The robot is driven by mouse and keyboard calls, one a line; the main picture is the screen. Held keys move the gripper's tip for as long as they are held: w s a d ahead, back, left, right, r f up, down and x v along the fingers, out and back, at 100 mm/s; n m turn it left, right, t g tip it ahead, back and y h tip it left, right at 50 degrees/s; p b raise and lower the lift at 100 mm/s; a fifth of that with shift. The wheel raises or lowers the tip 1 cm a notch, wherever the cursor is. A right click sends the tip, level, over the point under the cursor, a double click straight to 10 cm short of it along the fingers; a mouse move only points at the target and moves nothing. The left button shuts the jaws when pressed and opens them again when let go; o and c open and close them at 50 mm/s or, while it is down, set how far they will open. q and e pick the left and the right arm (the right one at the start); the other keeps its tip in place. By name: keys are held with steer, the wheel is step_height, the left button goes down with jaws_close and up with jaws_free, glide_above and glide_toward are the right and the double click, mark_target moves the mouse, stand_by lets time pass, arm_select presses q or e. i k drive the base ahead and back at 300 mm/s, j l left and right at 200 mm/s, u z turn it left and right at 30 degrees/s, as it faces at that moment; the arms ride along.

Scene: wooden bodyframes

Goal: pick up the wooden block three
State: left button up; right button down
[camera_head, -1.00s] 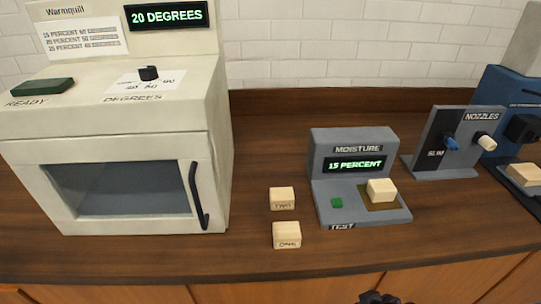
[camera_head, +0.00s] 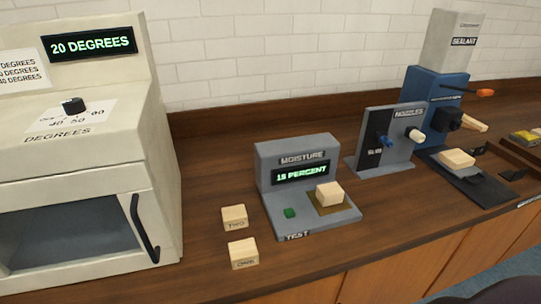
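No block with a readable "three" shows. A pale wooden block (camera_head: 329,194) sits on the brown pad of the grey moisture tester (camera_head: 348,217), with no label visible on it. Another pale block (camera_head: 457,158) lies on the dark base of the blue sealant machine (camera_head: 425,83), also with no readable label. Block two (camera_head: 235,217) and block one (camera_head: 242,254) lie on the counter left of the tester, close together, their labels facing me. Neither of my grippers can be made out in the head view.
A cream oven (camera_head: 70,180) with a dark window and black handle stands at left, its display reading 20 degrees. The tester reads 15 percent. A grey nozzle stand (camera_head: 378,155) is right of it. The wooden counter (camera_head: 330,252) is clear in front of the tester.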

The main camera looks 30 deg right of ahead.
mark_target(330, 194)
steer(key=z, duration=1.35)
